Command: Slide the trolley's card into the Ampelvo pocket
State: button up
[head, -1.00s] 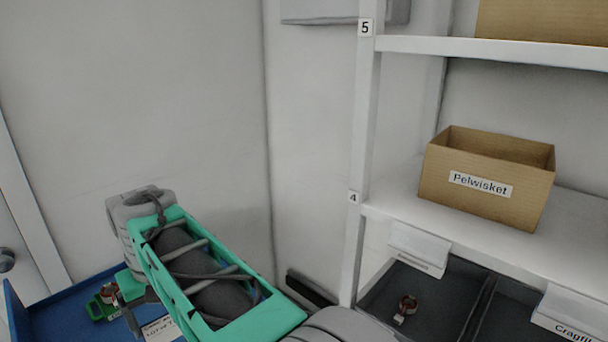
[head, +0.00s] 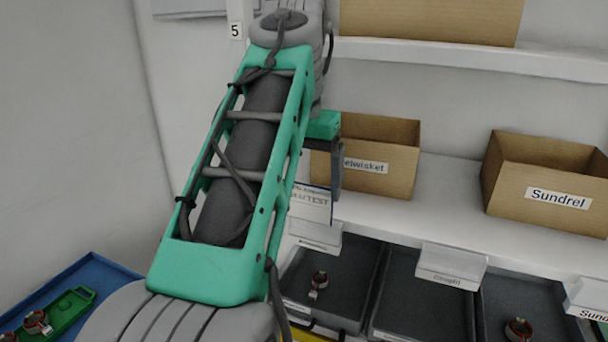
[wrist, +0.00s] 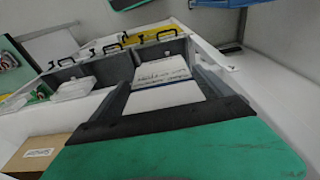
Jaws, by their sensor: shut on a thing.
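My gripper (head: 326,182) is shut on a white card (head: 311,205), which also shows between the dark fingers in the wrist view (wrist: 152,104). The card hangs in front of the shelf, partly over the Pelwisket box. Its print includes "TEST"; the rest is too small to read. Just below it, a white label pocket (head: 318,236) sits on the shelf edge above the left bin. In the wrist view a printed white face (wrist: 160,70), seemingly this pocket, lies just beyond the card's blue-edged end. Whether they touch I cannot tell. The pocket's name is not readable.
Other pockets (head: 452,265) (head: 590,299) stand to the right. The Pelwisket box (head: 395,165) and Sundrel box (head: 550,195) stand on the shelf. A blue trolley top (head: 85,268) is lower left.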

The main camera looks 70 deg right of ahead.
jog(key=shift+s+d+f+p, duration=0.1)
jog(key=shift+d+f+p, duration=0.15)
jog(key=shift+d, duration=0.55)
jog(key=shift+s+d+f+p, duration=0.15)
jog(key=shift+d+f, duration=0.1)
jog(key=shift+d, duration=0.6)
jog(key=shift+d+f+p, duration=0.2)
jog(key=shift+d+f, duration=0.05)
jog(key=shift+d, duration=0.55)
jog(key=shift+a, duration=0.35)
jog(key=shift+f, duration=0.15)
jog(key=shift+f+b, duration=1.4)
jog(key=shift+b, duration=0.05)
jog(key=shift+f, duration=0.15)
jog(key=shift+f+b, duration=1.1)
jog(key=shift+b, duration=0.05)
